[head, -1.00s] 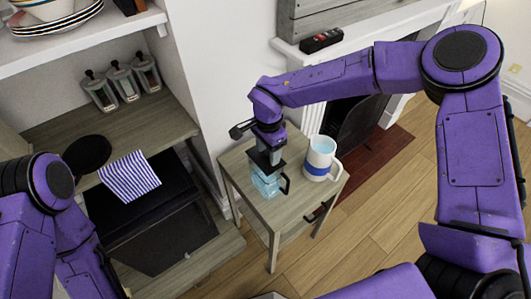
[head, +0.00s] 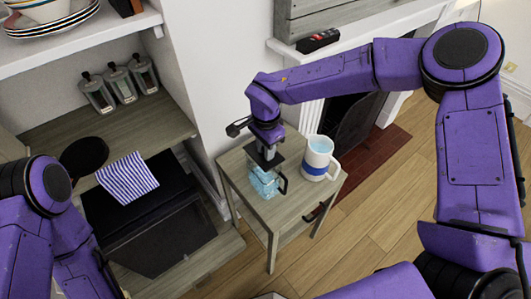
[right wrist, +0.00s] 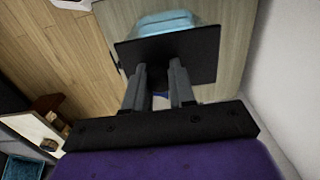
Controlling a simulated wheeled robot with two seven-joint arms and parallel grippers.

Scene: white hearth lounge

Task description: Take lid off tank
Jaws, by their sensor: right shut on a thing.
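The tank (head: 264,184) is a small light-blue see-through box on the wooden side table. It also shows at the top of the right wrist view (right wrist: 166,22). Its lid (right wrist: 190,52) is a dark flat square plate; in the head view it is small and partly hidden under my right gripper (head: 266,156). My right gripper (right wrist: 160,88) points down and its fingers are shut on the lid's top part, over the tank. Whether the lid still touches the tank, I cannot tell. My left arm is at the left edge, and its fingers are out of view.
A white pitcher with a blue band (head: 318,158) stands on the side table (head: 290,207), close right of the tank. At left are a shelf with several jars (head: 122,83) and a striped cloth (head: 127,178). The table's front part is clear.

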